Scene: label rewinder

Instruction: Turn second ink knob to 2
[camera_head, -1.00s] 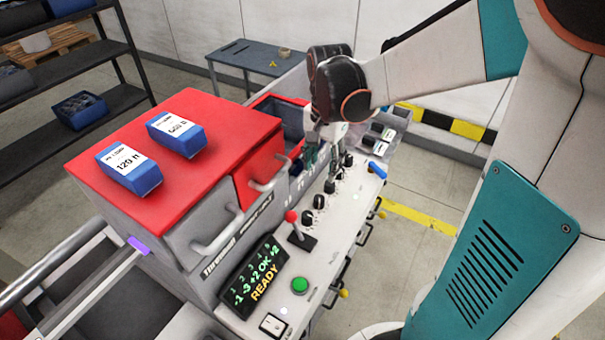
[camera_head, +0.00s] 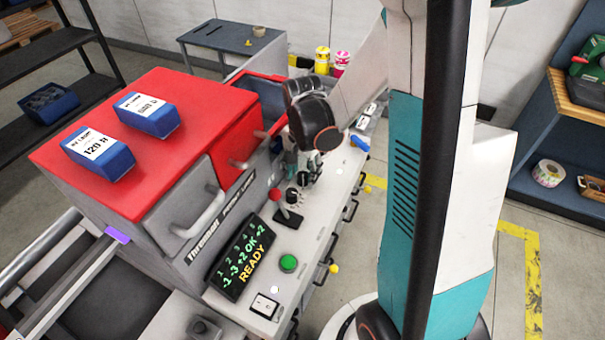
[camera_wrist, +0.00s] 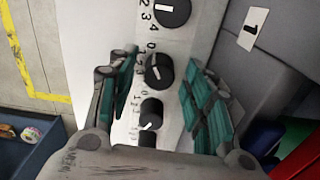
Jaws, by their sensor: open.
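A row of black ink knobs with white pointer lines and printed scales is on the white panel. In the wrist view, one knob (camera_wrist: 158,72) lies between the fingers of my gripper (camera_wrist: 159,66), which are open on both sides of it; contact is unclear. Another knob (camera_wrist: 172,10) is at the top edge, and one (camera_wrist: 151,112) is nearer my palm. In the head view, my gripper (camera_head: 300,168) points down at the panel, and two knobs (camera_head: 292,194) show beside it; others are hidden behind my arm. Which knob is second is not clear.
A red-tipped lever (camera_head: 277,196) and a green button (camera_head: 288,263) are on the panel near the knobs. The red-topped machine housing (camera_head: 75,115) stands alongside. A tag marked 1 (camera_wrist: 252,29) is beside the knobs.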

